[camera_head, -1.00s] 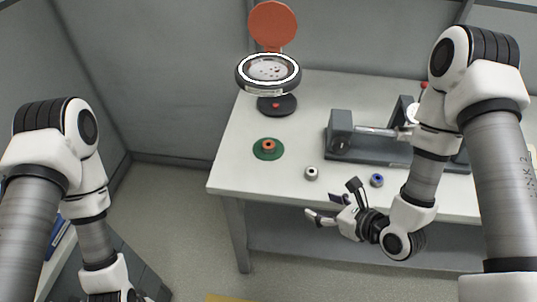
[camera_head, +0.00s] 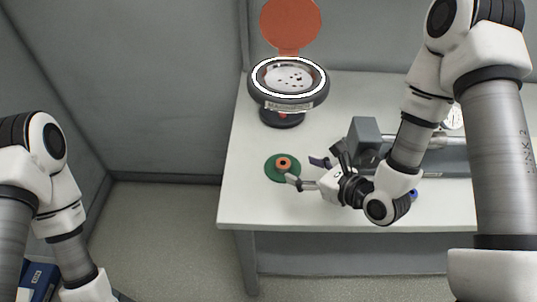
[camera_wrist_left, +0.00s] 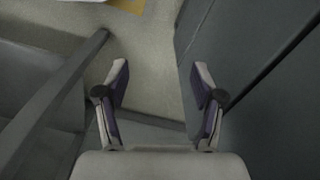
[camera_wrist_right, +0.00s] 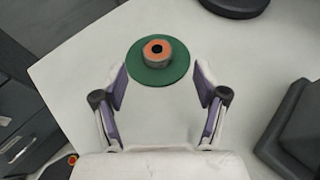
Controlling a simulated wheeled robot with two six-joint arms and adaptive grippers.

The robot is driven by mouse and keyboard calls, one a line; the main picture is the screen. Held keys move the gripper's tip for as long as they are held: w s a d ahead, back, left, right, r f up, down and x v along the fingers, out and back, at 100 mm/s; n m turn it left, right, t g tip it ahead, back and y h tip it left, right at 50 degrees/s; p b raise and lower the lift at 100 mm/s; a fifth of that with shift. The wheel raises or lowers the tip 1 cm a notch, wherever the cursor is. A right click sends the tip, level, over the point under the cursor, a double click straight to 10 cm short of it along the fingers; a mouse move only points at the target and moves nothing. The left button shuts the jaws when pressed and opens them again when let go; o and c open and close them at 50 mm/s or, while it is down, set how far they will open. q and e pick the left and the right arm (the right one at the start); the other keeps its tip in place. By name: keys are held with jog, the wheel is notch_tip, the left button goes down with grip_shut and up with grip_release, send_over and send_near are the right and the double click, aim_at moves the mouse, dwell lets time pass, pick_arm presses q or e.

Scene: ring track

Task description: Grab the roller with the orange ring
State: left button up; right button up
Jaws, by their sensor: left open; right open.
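The roller with the orange ring (camera_head: 284,162) stands upright on a round green mat (camera_head: 271,174) near the left end of the white table. It also shows in the right wrist view (camera_wrist_right: 158,50), as a grey cylinder with an orange top and a dark hole. My right gripper (camera_head: 302,172) is open and empty, just right of the roller, its fingers pointing at it. In the right wrist view the roller is ahead, beyond the fingertips and between their lines. My left gripper (camera_wrist_left: 161,78) is open and empty over the floor, off the table; it is out of the head view.
A round lamp-like magnifier (camera_head: 289,80) with an orange disc stands behind the mat. A grey fixture with a shaft (camera_head: 366,133) is on the right, partly behind my right arm. A blue-ringed roller (camera_head: 413,194) is partly hidden by my wrist. The table's front-left is clear.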

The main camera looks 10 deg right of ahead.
aim_at(285, 164)
jog(key=shift+w+a+f+b, duration=0.25)
jog(key=shift+w+f+b, duration=0.15)
jog(key=shift+f, duration=0.1)
jog(key=shift+w+a, duration=0.1)
jog(key=shift+a, duration=0.05)
jog(key=x, duration=0.5)
jog(key=shift+a+p, duration=0.1)
jog(key=shift+p, duration=0.2)
jog(key=c, duration=1.4)
